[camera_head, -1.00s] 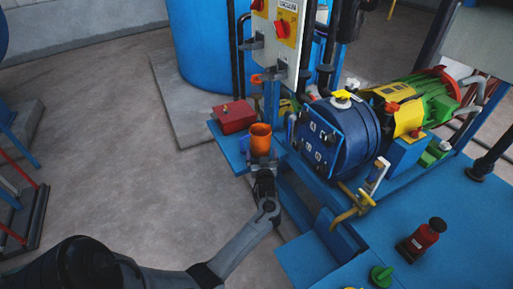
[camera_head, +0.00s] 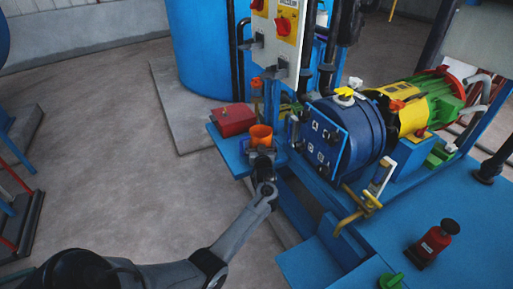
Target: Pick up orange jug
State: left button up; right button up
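The orange jug (camera_head: 261,134) stands upright at the near end of a blue platform, beside a red box. My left gripper (camera_head: 262,151) is at the jug's near side, and its arm reaches in from the bottom left. The gripper covers the jug's lower part. The fingers are small and dark here, so I cannot tell whether they are open or closed around the jug. My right gripper is not in view.
The red box (camera_head: 233,119) sits left of the jug. A control panel (camera_head: 275,40) with red switches stands behind, and a blue pressure vessel (camera_head: 345,135) is to the right. A red bottle (camera_head: 433,243) stands on the blue deck.

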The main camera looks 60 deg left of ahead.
pick_arm(q)
jog(key=c, duration=0.8)
jog(key=shift+o, duration=0.2)
jog(key=shift+r, duration=0.1)
